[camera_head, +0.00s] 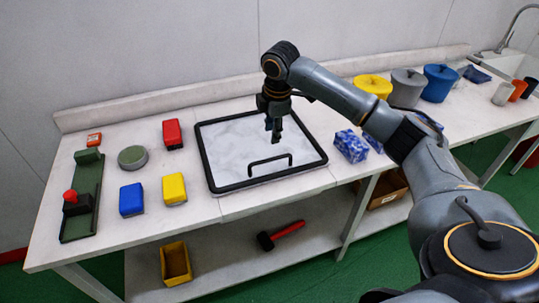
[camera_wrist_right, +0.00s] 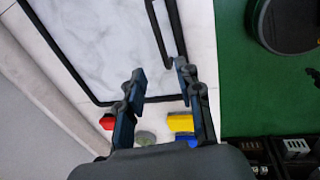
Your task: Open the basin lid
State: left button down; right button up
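The basin lid (camera_head: 232,140) is a white marbled panel with a black frame, lying flat on the table in the head view. Its black bar handle (camera_head: 270,159) stands near the front edge. The lid's marbled surface also shows in the right wrist view (camera_wrist_right: 95,45). My right gripper (camera_head: 276,138) hangs pointing down over the lid, a little behind the handle and apparently above it. In the right wrist view its two fingers (camera_wrist_right: 160,70) are spread apart with nothing between them. My left gripper is in neither view.
Red (camera_head: 172,134), blue (camera_head: 132,200) and yellow (camera_head: 174,189) boxes, a round green tin (camera_head: 132,157) and a green tool (camera_head: 82,200) lie left of the lid. Blue-white blocks (camera_head: 350,146) and lidded pots (camera_head: 407,87) stand right. A hammer (camera_head: 281,236) lies on the lower shelf.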

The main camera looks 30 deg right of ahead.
aim_at(270, 160)
jog(key=f, duration=0.4)
jog(key=w+f+p, duration=0.1)
jog(key=f, duration=0.3)
jog(key=w+f, duration=0.1)
jog(key=f, duration=0.3)
jog(key=shift+w+d+f+p, duration=0.1)
jog(key=shift+w+d+p, duration=0.05)
jog(key=shift+d+p, duration=0.15)
grip_shut()
